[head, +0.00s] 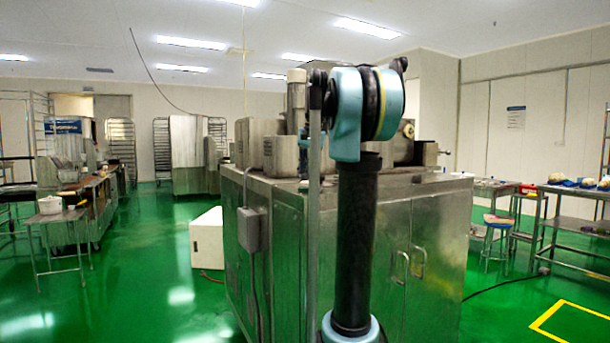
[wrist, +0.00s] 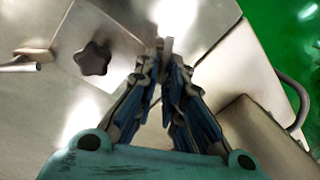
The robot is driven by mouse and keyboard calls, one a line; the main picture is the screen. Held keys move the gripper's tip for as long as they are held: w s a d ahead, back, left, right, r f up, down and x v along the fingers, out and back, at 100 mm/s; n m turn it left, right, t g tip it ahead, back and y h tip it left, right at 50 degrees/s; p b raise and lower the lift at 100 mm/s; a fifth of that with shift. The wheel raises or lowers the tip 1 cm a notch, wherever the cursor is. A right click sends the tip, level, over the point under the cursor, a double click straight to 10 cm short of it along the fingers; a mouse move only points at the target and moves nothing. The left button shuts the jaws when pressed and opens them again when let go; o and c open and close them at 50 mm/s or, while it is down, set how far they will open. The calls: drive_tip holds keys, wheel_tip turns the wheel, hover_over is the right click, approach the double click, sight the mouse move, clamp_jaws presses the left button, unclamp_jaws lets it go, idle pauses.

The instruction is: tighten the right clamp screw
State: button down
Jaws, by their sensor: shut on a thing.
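In the wrist view my gripper (wrist: 163,50) reaches over steel plates, with its two fingers closed together at the tips. They are shut on a small piece at the tips, which I take for the right clamp screw; the fingers hide most of it, so its shape and how far it is turned cannot be told. A black star-shaped knob (wrist: 94,58) sits on the steel to the left, apart from the fingers. In the head view the encrusting machine (head: 283,157) stands on a steel cabinet, and my arm hides its middle and my gripper.
A short metal rod (wrist: 20,66) lies left of the black knob. A dark curved cable or handle (wrist: 296,98) runs at the right of the wrist view. The cabinet (head: 430,225) blocks the front; open green floor lies left, and a side table (head: 560,190) stands right.

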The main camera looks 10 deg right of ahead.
drive_tip(key=m, duration=0.4)
drive_tip(key=shift+s+t+h, duration=0.2)
drive_tip(key=shift+t+h, duration=0.1)
drive_tip(key=shift+t, duration=0.1)
drive_tip(key=m, duration=0.4)
drive_tip(key=shift+s+r+h, duration=0.1)
drive_tip(key=shift+s+h, duration=0.15)
drive_tip(key=shift+h, duration=0.15)
drive_tip(key=m, duration=0.3)
drive_tip(key=shift+s+m+h, duration=0.25)
drive_tip(key=shift+m+h, duration=0.05)
drive_tip(key=m, duration=0.4)
drive_tip(key=shift+s+a+h, duration=0.1)
drive_tip(key=shift+s+h, duration=0.15)
drive_tip(key=shift+h, duration=0.15)
drive_tip(key=shift+m, duration=0.3)
drive_tip(key=c, duration=1.8)
unclamp_jaws()
drive_tip(key=shift+w, duration=0.1)
